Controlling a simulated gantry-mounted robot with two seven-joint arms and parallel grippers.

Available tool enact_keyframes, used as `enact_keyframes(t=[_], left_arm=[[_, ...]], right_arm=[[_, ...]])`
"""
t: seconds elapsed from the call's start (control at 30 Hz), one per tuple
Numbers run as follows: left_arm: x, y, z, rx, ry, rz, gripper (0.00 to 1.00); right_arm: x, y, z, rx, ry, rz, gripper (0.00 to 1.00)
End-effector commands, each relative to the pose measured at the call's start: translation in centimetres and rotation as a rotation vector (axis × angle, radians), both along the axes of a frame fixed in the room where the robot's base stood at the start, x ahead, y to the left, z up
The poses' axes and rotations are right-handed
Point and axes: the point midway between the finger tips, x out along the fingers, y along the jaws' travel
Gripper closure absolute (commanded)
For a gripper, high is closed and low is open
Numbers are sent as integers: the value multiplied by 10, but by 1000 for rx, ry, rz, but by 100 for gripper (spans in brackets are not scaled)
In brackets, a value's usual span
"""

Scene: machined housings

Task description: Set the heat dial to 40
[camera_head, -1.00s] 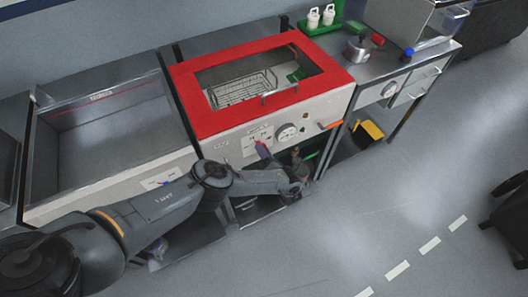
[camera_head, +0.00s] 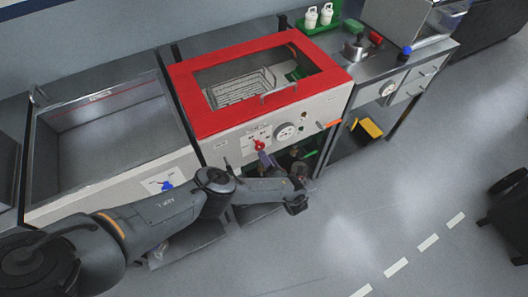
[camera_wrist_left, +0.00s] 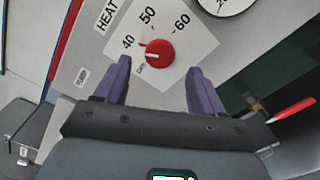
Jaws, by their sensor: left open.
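The red heat dial (camera_head: 259,145) is on the white front panel of the red-topped housing, and it also shows in the left wrist view (camera_wrist_left: 162,53). Its label reads HEAT, with 40, 50, 60 and OFF around the dial. The dial's small white mark points left, near the OFF and 40 side; its exact setting is hard to tell. My left gripper (camera_head: 267,159) is open just below and in front of the dial. In the left wrist view its two purple fingers (camera_wrist_left: 158,68) stand either side of the dial's lower part, apart from it. My right gripper is not in view.
A round white gauge (camera_head: 286,131) sits right of the dial, with an orange handle (camera_head: 328,125) beyond it. A blue knob (camera_head: 167,185) is on the left neighbouring unit. An open dark compartment with a red-handled item (camera_wrist_left: 292,109) lies below the panel.

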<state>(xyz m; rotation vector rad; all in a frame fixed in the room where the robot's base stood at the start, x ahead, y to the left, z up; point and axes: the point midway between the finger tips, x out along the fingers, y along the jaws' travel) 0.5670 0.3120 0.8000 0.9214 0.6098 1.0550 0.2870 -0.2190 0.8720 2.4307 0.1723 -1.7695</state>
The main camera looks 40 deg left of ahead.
Motion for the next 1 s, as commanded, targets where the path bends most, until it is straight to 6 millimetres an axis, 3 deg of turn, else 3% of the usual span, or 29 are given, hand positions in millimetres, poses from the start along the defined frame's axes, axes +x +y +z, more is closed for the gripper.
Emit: enact_keyframes(t=[0.2, 0.4, 1.0], left_arm=[[-15, -35, 0, -2, 2, 0, 31], [-23, -54, 0, -1, 1, 0, 31], [-27, -59, -1, 0, 2, 1, 31]], right_arm=[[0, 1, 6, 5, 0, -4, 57], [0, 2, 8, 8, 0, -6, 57], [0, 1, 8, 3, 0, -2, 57]])
